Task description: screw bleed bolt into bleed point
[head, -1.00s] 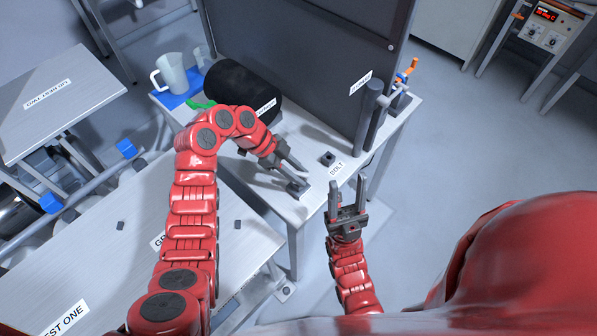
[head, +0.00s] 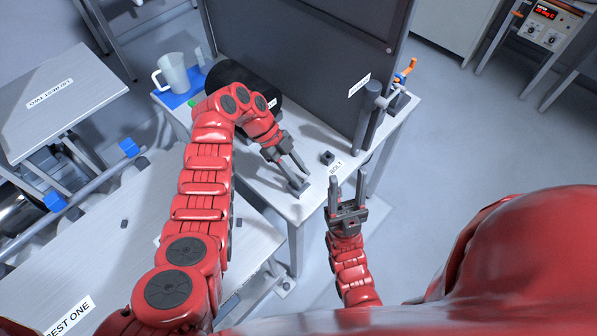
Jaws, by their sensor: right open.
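A small dark square piece (head: 327,158) sits on the light table beside the "BOLT" label (head: 335,168). A second small dark block (head: 300,187) lies near the table's front edge. My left gripper (head: 302,176) reaches down from the left with its fingers apart, tips close beside that second block; contact is unclear. My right gripper (head: 347,188) is open and empty, pointing up the picture just off the table's right front edge, below the label. I cannot make out the bolt itself or the bleed point.
A dark upright panel (head: 300,50) stands at the back of the table. A grey cylinder (head: 371,112) and an orange handle (head: 406,68) are at the right. A black roll (head: 240,75) and a jug (head: 173,72) are behind my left arm. Floor is free at right.

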